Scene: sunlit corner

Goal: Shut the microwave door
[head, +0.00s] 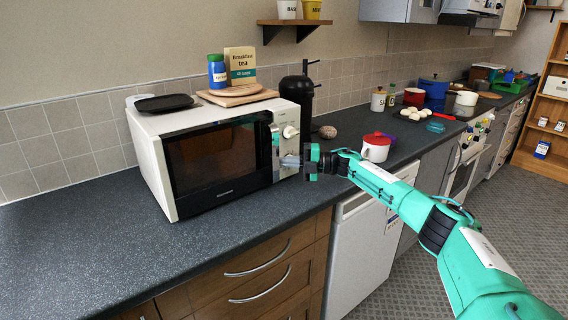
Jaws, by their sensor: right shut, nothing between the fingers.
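The white microwave (150,150) stands on the dark counter by the tiled wall. Its dark-windowed door (212,155) lies flush, or nearly flush, with the front; I cannot tell whether it is fully latched. The door's upright handle (275,150) is at its right edge, beside the control panel with knobs (289,131). My right gripper (290,161) is shut and empty, its fingertips at the lower control panel, just right of the handle. I cannot tell whether they touch it. My left gripper is not in view.
A board (238,96), a tea box (240,66), a blue jar (217,71) and a black tray (164,103) sit on the microwave. A black urn (298,92) stands behind it; a red-lidded pot (376,147) is to the right. The counter (90,245) is bare at left.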

